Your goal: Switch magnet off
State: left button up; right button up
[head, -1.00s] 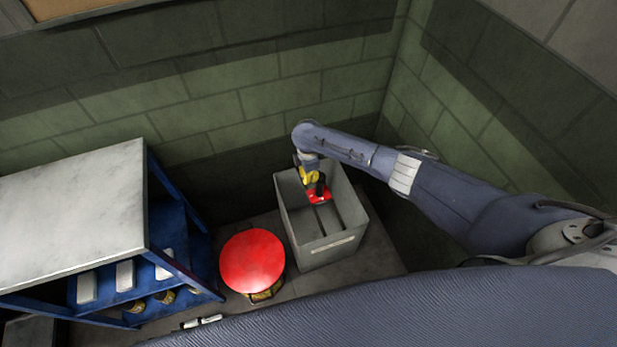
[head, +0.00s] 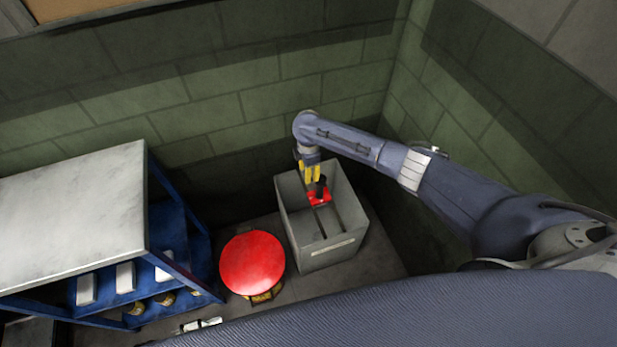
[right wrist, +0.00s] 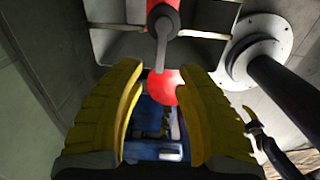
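In the head view, a small red part with a black knob, apparently the magnet (head: 319,198), sits inside an open grey bin (head: 340,249). My right gripper (head: 311,180) has yellow fingers and hangs down at the bin, just above and beside the red part. In the right wrist view my right gripper (right wrist: 165,115) is open, with a clear gap and nothing held between its fingers. A red part with a grey lever (right wrist: 163,25) lies beyond the fingertips. I cannot tell whether a finger touches it.
A red round-topped stool (head: 252,262) stands left of the bin. A blue shelf unit with a pale top (head: 70,215) stands farther left, with white boxes on it. Green block walls (head: 250,95) enclose the corner behind the bin.

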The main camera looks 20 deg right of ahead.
notch_tip(320, 180, up, 8)
jog(key=shift+f, duration=0.15)
dwell(0.3)
